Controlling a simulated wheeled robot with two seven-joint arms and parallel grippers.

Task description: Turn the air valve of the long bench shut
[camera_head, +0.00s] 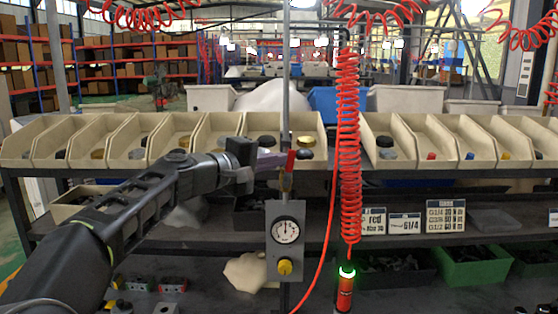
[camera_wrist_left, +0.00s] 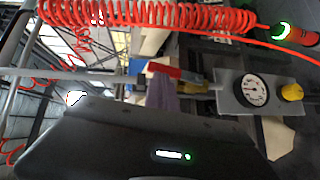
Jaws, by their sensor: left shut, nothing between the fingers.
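The air valve has a red lever handle (camera_head: 291,160) and a brass body (camera_head: 285,181) on the vertical pipe above the gauge box. The handle stands roughly upright, close to the line of the pipe. My left gripper (camera_head: 272,161) is shut and empty, just left of the handle in the head view. In the left wrist view the purple-grey fingers (camera_wrist_left: 162,97) lie right beside the red handle (camera_wrist_left: 163,69); I cannot tell whether they touch it. The brass body (camera_wrist_left: 194,86) also shows there. My right gripper is not in view.
The grey box with a round gauge (camera_head: 285,231) and yellow knob (camera_head: 284,267) hangs below the valve. A red coiled hose (camera_head: 347,130) hangs just right of the pipe, ending in a red tool (camera_head: 345,290). Beige bins (camera_head: 130,140) line the bench behind.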

